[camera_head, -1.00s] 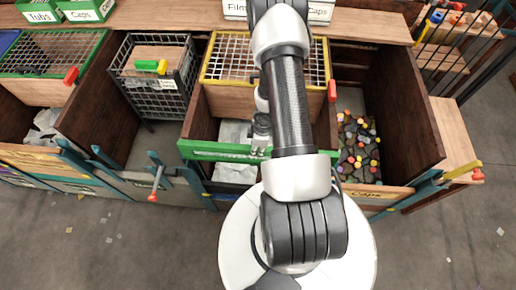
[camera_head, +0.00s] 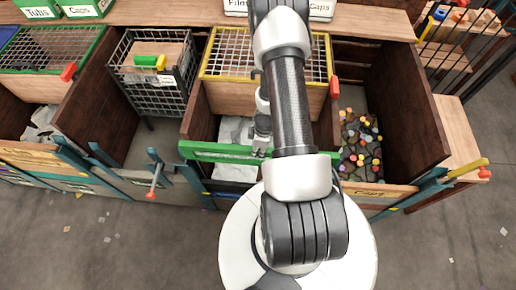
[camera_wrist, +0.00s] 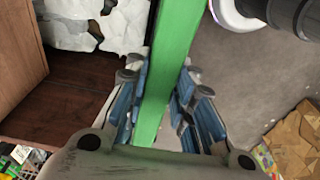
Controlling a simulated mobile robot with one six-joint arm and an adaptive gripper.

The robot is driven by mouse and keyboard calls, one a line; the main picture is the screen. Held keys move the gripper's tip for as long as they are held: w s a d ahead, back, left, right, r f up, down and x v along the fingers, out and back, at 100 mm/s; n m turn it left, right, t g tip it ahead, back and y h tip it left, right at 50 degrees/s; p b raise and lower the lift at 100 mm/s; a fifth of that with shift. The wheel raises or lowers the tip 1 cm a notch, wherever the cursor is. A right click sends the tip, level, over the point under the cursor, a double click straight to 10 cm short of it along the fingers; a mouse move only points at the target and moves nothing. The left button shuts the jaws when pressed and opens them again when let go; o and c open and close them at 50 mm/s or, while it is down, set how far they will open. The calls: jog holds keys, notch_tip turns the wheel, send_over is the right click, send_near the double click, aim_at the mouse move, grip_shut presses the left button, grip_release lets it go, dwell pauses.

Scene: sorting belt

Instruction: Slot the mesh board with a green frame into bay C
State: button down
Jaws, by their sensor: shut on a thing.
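A green bar (camera_head: 225,153), a long edge of the board with a green frame, lies across the front of the middle bay in the head view. No mesh shows on it from this angle. My gripper (camera_wrist: 158,80) is shut on this bar, its blue-padded fingers on either side of it in the wrist view, where the bar (camera_wrist: 172,55) runs upward. In the head view my arm covers part of the bar and most of my gripper. Another green-framed mesh board (camera_head: 60,52) lies on the left bay. I can read no bay letter, so I cannot tell which is bay C.
The middle bay holds a yellow-framed mesh board (camera_head: 225,55) over a wooden box, with pale sheets below. To its left stands a black wire crate (camera_head: 160,90). The right bay holds dark lumps and colored caps (camera_head: 360,145). Teal posts and levers (camera_head: 152,180) stand along the front.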

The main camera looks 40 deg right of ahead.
notch_tip(320, 180, down, 27)
jog(key=b, duration=2.4)
jog(key=shift+f, duration=0.1)
jog(key=shift+f+b, duration=0.75)
jog(key=c, duration=1.3)
grip_release()
jog(key=shift+r, duration=0.1)
notch_tip(320, 180, up, 12)
jog(key=s, duration=0.1)
jog(key=shift+d, duration=0.45)
